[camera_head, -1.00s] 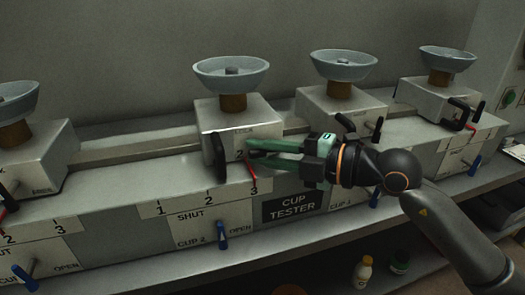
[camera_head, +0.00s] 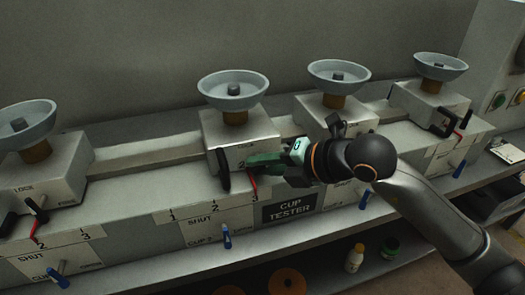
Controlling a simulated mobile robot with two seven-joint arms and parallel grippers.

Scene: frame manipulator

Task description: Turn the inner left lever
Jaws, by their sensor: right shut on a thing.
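The inner left block (camera_head: 240,135) is the second from the left and carries a shallow grey cup (camera_head: 233,88). A black handle (camera_head: 223,169) hangs upright at the left of its front face. A red pointer (camera_head: 252,188) shows just below my green fingers, by the 1-2-3 scale. My right gripper (camera_head: 247,161) reaches in from the right, shut at the front of this block. What it grips appears to be the block's lever, mostly hidden by the fingers. My left gripper is not in view.
Similar blocks stand on the long grey bench (camera_head: 130,190); the far left one (camera_head: 62,165) shows its lever. A blue lever (camera_head: 227,238) sits below the inner left block.

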